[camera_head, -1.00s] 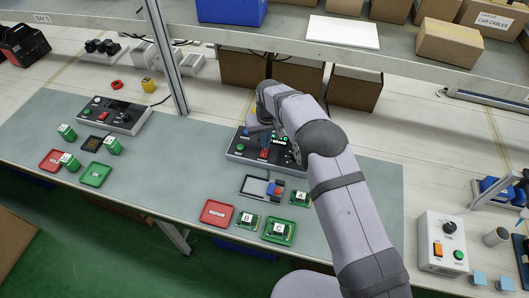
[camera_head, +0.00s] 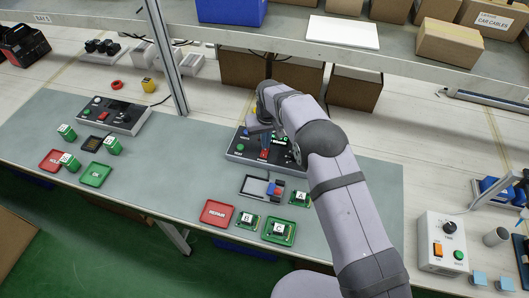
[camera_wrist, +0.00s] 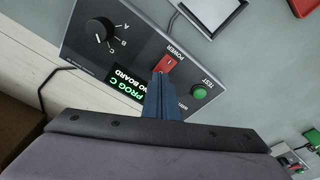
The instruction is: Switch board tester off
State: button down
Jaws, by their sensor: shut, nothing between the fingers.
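The board tester (camera_head: 238,155) is a dark box at the middle of the bench, partly hidden by my arm. In the wrist view its panel (camera_wrist: 130,55) shows a knob (camera_wrist: 98,33) marked A, B, C, a red POWER switch (camera_wrist: 169,65) and a green TEST button (camera_wrist: 198,92). Its display (camera_wrist: 129,83) is lit green and reads PROG C, NO BOARD. My gripper (camera_wrist: 160,76) is shut and empty, its blue fingertips at the near edge of the POWER switch. I cannot tell whether they touch it. The gripper (camera_head: 264,141) also shows over the tester in the head view.
A board fixture (camera_head: 257,187), a red REPAIR tray (camera_head: 217,213) and green boards lie in front of the tester. A second dark control box (camera_head: 112,115) stands left. A shelf post (camera_head: 168,60) rises behind. A white switch box (camera_head: 442,243) is at the right.

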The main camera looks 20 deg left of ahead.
jog(key=shift+f+b, duration=0.5)
jog(key=shift+f, duration=0.25)
dwell(0.8)
jog(key=shift+r, duration=0.1)
notch_tip(320, 180, up, 7)
jog(key=p, duration=0.4)
dwell(0.5)
dwell(0.5)
jog(key=s+d+r+m, duration=0.2)
jog(key=s+d+r, duration=0.25)
jog(key=d, duration=0.55)
jog(key=s+d+r+m, duration=0.1)
jog(key=s+d+r, duration=0.35)
jog(key=d, duration=0.55)
jog(key=s+d+m, duration=0.1)
jog(key=s+d, duration=0.5)
jog(key=s, duration=0.4)
jog(key=s+d+m+g, duration=0.1)
jog(key=s+d+m, duration=0.1)
jog(key=s+d, duration=0.4)
jog(key=s, duration=0.4)
jog(key=shift+d+g+h, duration=0.25)
jog(key=shift+g+h, duration=0.05)
jog(key=shift+h, duration=0.1)
